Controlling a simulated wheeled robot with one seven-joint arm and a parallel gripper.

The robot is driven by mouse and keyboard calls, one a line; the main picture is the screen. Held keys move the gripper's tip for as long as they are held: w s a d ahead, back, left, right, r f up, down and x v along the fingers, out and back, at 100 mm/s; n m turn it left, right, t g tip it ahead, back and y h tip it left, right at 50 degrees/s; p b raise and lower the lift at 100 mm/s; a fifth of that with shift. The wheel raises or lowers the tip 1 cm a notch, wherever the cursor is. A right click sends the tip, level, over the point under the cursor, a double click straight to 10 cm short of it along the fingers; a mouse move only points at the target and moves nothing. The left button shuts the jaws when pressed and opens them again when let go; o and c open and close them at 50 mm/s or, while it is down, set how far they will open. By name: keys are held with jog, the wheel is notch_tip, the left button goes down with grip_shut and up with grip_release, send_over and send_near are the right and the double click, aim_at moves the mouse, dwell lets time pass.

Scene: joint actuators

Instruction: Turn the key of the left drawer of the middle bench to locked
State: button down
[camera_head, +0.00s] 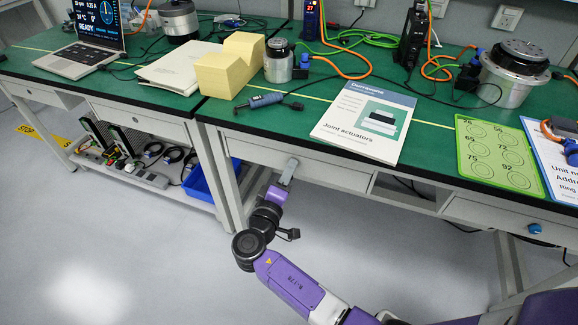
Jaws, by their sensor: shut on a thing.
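The left drawer (325,173) of the middle bench has a pale front under the green bench top and looks closed. My gripper (289,168) is at this drawer front, a little left of its middle. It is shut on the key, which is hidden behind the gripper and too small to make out. I cannot tell which way the key is turned. My purple and black arm reaches up to the drawer from the lower right.
The green middle bench top (300,113) overhangs the drawer. A blue knob (534,228) is on the right drawer. A blue bin (205,186) is at left. The floor in front is clear.

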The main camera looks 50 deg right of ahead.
jog(key=shift+n+p, duration=0.75)
jog(key=shift+n, duration=0.95)
jog(key=c, duration=1.2)
grip_release()
jog(key=shift+c, duration=0.2)
jog(key=v, duration=0.7)
jog(key=shift+a+p, duration=0.35)
jog(key=shift+p, duration=0.1)
jog(key=shift+s, duration=0.1)
